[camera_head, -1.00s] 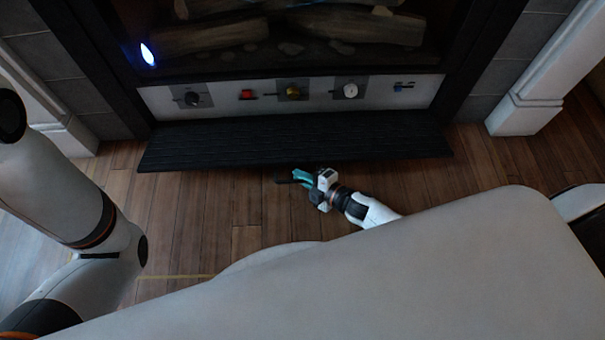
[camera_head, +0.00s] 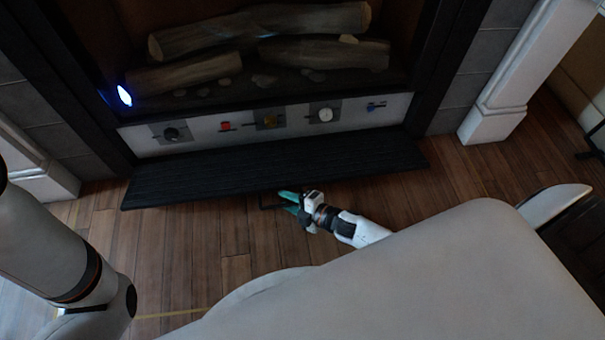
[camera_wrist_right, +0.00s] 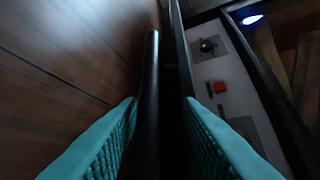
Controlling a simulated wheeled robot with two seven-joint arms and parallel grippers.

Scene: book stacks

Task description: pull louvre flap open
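The louvre flap (camera_head: 200,182) is a black ribbed panel below the fireplace's control strip in the head view. A thin dark handle bar (camera_head: 268,207) shows just in front of its near edge. My right gripper (camera_head: 287,202) has teal fingers and is at the bar. In the right wrist view the bar (camera_wrist_right: 150,75) runs between the open fingers (camera_wrist_right: 160,103), closer to the left finger, with a dark gap to the right one. The flap's dark edge (camera_wrist_right: 179,50) lies right of the bar. My left gripper is out of view; only the left arm shows.
The pale control strip (camera_head: 200,134) with knobs and a dial is above the flap. Logs (camera_head: 265,30) lie in the firebox behind. A white pillar base (camera_head: 492,122) stands at right. The wooden floor (camera_head: 235,250) before the flap is clear except for my arm.

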